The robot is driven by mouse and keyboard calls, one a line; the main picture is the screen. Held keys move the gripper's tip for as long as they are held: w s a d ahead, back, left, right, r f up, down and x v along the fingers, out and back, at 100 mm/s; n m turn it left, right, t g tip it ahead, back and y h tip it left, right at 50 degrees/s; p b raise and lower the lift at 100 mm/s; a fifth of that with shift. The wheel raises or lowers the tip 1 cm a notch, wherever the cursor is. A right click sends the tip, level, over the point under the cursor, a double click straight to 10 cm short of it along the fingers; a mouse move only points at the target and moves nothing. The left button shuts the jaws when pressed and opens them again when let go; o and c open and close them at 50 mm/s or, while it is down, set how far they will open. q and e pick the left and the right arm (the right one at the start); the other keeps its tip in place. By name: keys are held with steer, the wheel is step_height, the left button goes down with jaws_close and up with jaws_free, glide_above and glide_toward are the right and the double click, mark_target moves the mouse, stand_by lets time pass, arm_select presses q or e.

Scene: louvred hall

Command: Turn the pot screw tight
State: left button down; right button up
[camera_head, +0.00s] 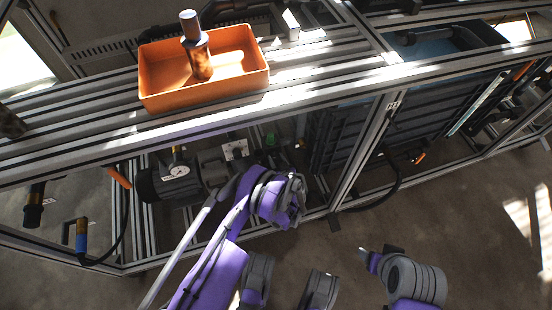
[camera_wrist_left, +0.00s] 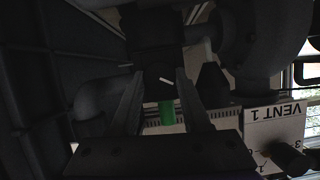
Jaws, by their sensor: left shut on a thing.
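My left gripper (camera_wrist_left: 160,78) is seen from behind in the left wrist view, its two grey fingers closed on a dark piece with a short white mark (camera_wrist_left: 167,81). This seems to be the pot screw, but the deep shade hides its outline. A second white mark lies just left of the fingertips. In the head view my left arm reaches to the lower part of the frame rig, and its wrist hides the fingers and the screw. My right arm shows at the lower right of the head view, but I cannot make out its gripper.
An orange bin (camera_head: 160,97) with a metal-topped cylinder (camera_head: 193,40) stands on the rig's upper rails. In the wrist view, a green piece (camera_wrist_left: 167,112) and a "VENT 1" plate (camera_wrist_left: 275,117) are close by.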

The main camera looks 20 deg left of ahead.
arm_select(q)
steer(key=m+y, duration=0.1)
steer(key=m, duration=0.1)
steer(key=m+g+y, duration=0.1)
steer(key=m, duration=0.1)
steer(key=shift+w+d, duration=0.15)
steer(key=m+y, duration=0.1)
steer(key=m, duration=0.1)
steer(key=m+y, duration=0.2)
steer(key=shift+d+f+g, duration=0.1)
steer(key=shift+f+g, duration=0.05)
steer(key=shift+g, duration=0.15)
steer(key=shift+m, duration=0.3)
steer(key=shift+c, duration=1.8)
jaws_free()
